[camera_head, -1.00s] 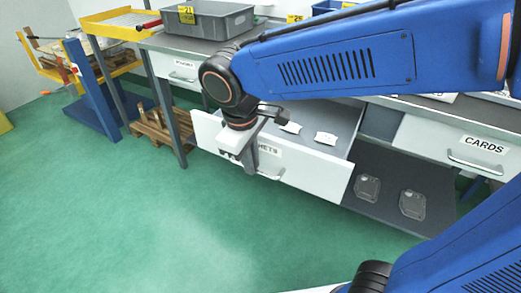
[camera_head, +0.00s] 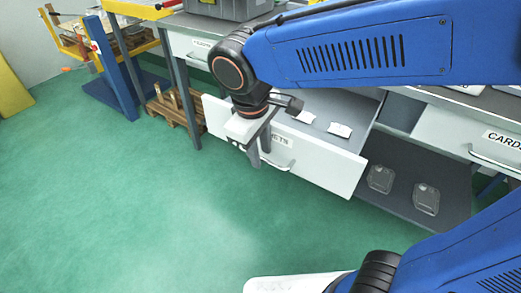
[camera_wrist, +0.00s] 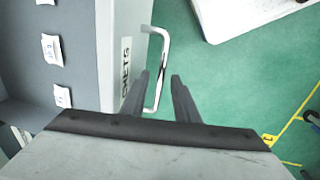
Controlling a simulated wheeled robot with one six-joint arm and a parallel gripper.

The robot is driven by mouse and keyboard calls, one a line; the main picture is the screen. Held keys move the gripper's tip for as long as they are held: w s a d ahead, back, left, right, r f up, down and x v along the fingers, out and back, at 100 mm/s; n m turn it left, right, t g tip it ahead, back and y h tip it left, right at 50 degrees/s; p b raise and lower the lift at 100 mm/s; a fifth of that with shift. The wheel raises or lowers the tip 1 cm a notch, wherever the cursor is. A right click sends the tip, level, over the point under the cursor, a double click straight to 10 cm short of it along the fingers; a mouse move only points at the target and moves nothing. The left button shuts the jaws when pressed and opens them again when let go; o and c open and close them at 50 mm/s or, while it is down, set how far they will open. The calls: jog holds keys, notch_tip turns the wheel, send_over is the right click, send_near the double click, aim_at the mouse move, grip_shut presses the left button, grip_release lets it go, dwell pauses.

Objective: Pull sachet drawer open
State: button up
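The sachet drawer (camera_head: 325,170) stands pulled out, its white front partly hidden by my arm in the head view. Its label (camera_wrist: 126,62) is only partly readable. White sachets (camera_head: 340,130) lie inside on the grey drawer floor; they also show at the left of the wrist view (camera_wrist: 52,49). The drawer's metal bar handle (camera_wrist: 164,48) runs between the two fingers of my gripper (camera_wrist: 160,78) in the wrist view. The fingers are apart, with a gap visible on both sides of the bar. In the head view my gripper (camera_head: 259,155) is at the drawer front, at the handle's left end.
A drawer marked CARDS (camera_head: 470,140) is at the right. Clear plastic pieces (camera_head: 426,199) lie on a low shelf (camera_head: 400,205) below. A grey bin (camera_head: 225,8) stands on the workbench. A wooden pallet (camera_head: 170,110) is at the left. The green floor (camera_head: 130,210) in front is clear.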

jog(key=shift+r, duration=0.1)
notch_tip(320, 180, up, 17)
jog(key=s+a, duration=0.2)
jog(key=shift+s, duration=0.3)
jog(key=shift+s, duration=0.15)
